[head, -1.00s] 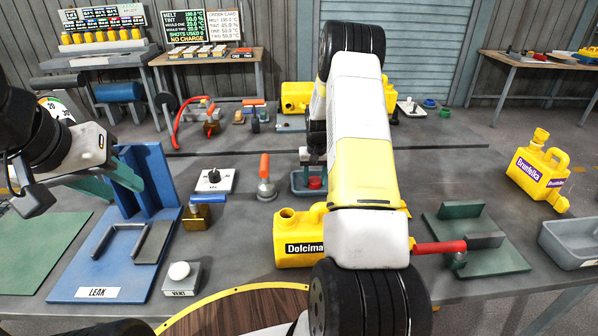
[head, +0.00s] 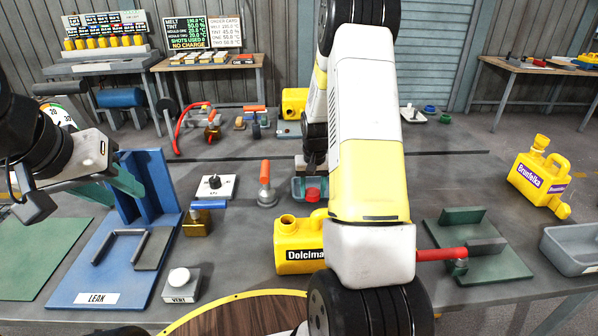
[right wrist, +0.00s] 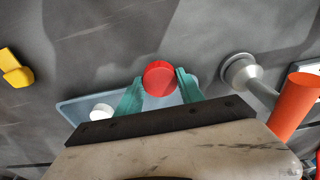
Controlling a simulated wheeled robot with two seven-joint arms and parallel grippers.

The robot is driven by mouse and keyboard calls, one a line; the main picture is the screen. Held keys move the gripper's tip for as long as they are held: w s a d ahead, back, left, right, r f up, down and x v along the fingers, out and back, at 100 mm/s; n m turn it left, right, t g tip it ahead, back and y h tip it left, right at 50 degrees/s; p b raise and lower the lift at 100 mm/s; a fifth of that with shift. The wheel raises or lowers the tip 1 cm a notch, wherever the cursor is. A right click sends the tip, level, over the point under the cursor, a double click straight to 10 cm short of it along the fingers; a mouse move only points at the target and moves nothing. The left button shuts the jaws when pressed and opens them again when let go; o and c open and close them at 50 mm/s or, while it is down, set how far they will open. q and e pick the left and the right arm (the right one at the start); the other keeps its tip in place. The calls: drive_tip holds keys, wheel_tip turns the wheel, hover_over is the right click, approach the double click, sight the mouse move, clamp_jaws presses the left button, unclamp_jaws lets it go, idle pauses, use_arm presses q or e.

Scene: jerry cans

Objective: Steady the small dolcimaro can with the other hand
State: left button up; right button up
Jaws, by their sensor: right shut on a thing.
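The yellow Dolcimaro can (head: 298,260) stands upright on the table. Its open round spout is at the upper left, and my right arm hides its right side and the end of its label. My right gripper is shut on a red cap (right wrist: 160,78), its teal fingers (right wrist: 160,88) on either side. In the head view the red cap (head: 313,195) is at a grey-blue tray (head: 298,190) behind the can. My left gripper (head: 125,182) hangs by the blue LEAK stand (head: 150,200), well left of the can; its finger gap is unclear.
A white cap (right wrist: 102,111) lies in the tray. An orange-handled clamp (head: 265,182), a brass block with a blue handle (head: 200,218) and a VENT button (head: 179,278) stand left of the can. A red-handled tool (head: 440,254) is to the right, with a Brunfelka can (head: 538,175) beyond.

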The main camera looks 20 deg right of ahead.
drive_tip(key=s+a, duration=0.1)
drive_tip(key=s, duration=0.1)
drive_tip(key=s+a, duration=0.1)
drive_tip(key=s, duration=0.1)
drive_tip(key=s+a, duration=0.1)
drive_tip(key=s, duration=0.1)
drive_tip(key=shift+s+a+r, duration=0.2)
drive_tip(key=shift+r, duration=0.15)
drive_tip(key=a+n, duration=0.1)
drive_tip(key=a, duration=0.2)
drive_tip(key=a+n, duration=0.1)
drive_tip(key=a, duration=0.2)
drive_tip(key=a+n, duration=0.1)
drive_tip(key=a, duration=0.2)
drive_tip(key=shift+s+a+r, duration=0.2)
drive_tip(key=shift+s+r, duration=0.05)
drive_tip(key=shift+r, duration=0.15)
